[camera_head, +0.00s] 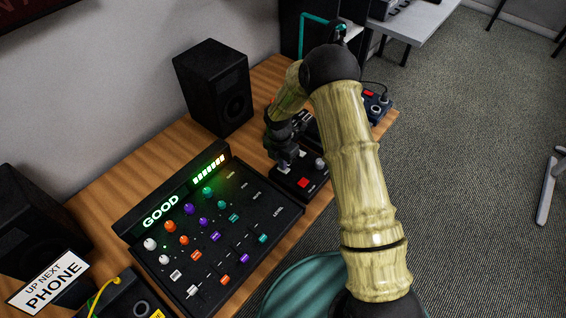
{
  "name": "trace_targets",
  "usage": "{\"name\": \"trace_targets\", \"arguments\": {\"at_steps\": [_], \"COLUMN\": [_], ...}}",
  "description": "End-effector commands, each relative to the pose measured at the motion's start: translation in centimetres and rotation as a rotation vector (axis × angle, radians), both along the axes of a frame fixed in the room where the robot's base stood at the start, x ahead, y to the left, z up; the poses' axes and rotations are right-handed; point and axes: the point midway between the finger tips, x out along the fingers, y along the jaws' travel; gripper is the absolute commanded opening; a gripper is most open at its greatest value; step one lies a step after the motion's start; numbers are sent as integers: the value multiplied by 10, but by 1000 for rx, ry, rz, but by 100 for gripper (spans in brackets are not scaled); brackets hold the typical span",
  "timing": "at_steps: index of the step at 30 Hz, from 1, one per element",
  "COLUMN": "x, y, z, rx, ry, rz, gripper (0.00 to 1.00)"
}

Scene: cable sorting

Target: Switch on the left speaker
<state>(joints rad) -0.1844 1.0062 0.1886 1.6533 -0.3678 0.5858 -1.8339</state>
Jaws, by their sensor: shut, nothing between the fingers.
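The left speaker (35,225) is a black box at the left edge of the table, partly cut off by the picture edge. A second black speaker (213,85) stands at the back by the wall. No switch can be made out on either. My gripper (284,164) is shut and empty, pointing down over a small black box (305,191) with a red button and a pale knob. It is well to the right of the left speaker. Whether the fingertips touch the box cannot be told.
A mixer (210,240) with coloured knobs and a lit "GOOD" display lies between my gripper and the left speaker. A white "PHONE" sign (48,284) and a black device with a yellow cable (125,297) are at front left. Another device (376,104) sits at the table's far right.

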Motion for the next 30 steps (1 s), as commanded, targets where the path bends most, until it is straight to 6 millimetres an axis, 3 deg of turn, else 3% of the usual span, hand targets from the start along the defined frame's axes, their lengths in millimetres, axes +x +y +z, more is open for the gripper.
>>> {"name": "trace_targets", "arguments": {"at_steps": [5,16,30], "x": [1,4,10], "y": [0,5,12], "z": [8,50,130], "rx": [-1,3,1], "ry": [-1,-5,-2], "rz": [0,0,1], "gripper": [0,0,0]}}
